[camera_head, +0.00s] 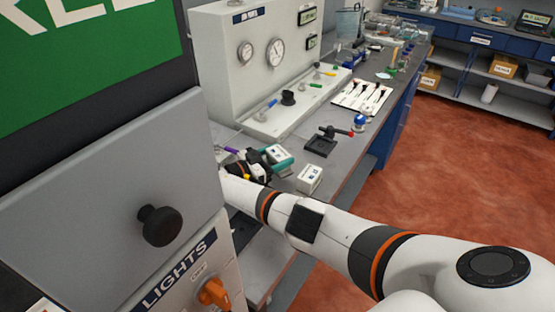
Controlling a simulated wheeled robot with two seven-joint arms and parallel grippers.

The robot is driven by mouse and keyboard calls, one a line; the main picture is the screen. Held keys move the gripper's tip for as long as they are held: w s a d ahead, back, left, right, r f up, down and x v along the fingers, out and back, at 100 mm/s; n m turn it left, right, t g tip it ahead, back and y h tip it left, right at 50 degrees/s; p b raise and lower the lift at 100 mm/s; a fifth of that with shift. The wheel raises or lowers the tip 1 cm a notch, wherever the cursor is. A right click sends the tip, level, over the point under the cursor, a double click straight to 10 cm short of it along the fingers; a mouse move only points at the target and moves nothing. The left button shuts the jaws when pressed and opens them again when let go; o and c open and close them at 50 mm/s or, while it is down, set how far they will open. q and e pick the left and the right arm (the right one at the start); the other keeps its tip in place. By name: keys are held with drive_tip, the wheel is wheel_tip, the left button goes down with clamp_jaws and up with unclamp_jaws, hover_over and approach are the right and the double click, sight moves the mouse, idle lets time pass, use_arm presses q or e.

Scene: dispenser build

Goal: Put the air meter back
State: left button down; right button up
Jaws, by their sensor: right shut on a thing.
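My right arm reaches in from the lower right to the grey bench. Its gripper (258,163) is partly hidden by the arm's own wrist. It is shut on a teal and white boxy device (278,156), which looks like the air meter. The device is tilted, low over the bench near its front edge; I cannot tell whether it touches the bench. A small white box (309,179) with dark marking stands on the bench just right of it. My left gripper is not in view.
A grey cabinet with a black knob (160,225) and an orange lights switch (214,293) blocks the near left. Behind stand a gauge panel (276,52), a black clamp with a red tip (322,140) and a white tool tray (362,97). Red floor is open at right.

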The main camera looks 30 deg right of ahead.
drive_tip(key=shift+f, duration=0.65)
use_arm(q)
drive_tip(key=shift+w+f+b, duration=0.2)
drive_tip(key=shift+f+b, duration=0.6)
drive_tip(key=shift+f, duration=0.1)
use_arm(e)
drive_tip(key=shift+f, duration=0.4)
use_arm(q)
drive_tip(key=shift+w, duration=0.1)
use_arm(e)
drive_tip(key=o, duration=1.3)
drive_tip(key=shift+s, duration=0.1)
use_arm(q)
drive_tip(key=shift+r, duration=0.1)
